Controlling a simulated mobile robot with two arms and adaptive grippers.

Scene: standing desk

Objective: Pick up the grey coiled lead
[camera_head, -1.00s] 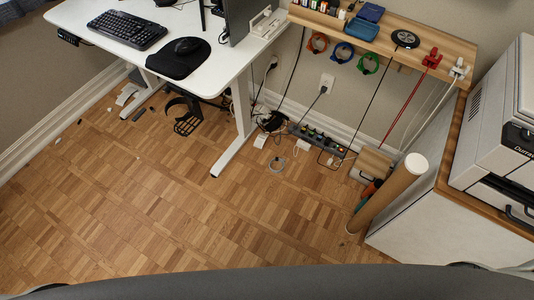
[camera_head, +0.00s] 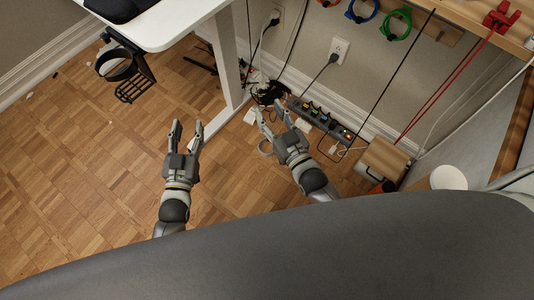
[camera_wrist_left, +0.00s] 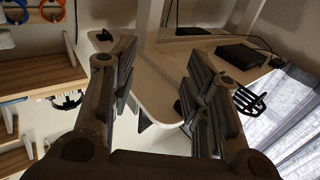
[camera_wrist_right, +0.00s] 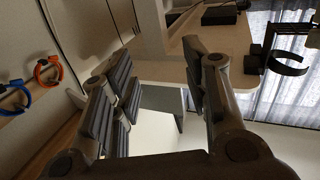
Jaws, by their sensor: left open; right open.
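My left gripper (camera_head: 187,127) is open and empty, left of the coil and over bare floor. Both wrist views show open jaws with nothing between them, in the left wrist view (camera_wrist_left: 165,65) and the right (camera_wrist_right: 150,75). The lead is not visible in either wrist view.
A power strip (camera_head: 320,119) with plugs runs along the wall. The white desk leg (camera_head: 229,60) stands left of it. A wooden-topped box (camera_head: 385,158) is at right. Blue (camera_head: 361,10) and green (camera_head: 396,23) coils hang above. Floor at left is mostly clear.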

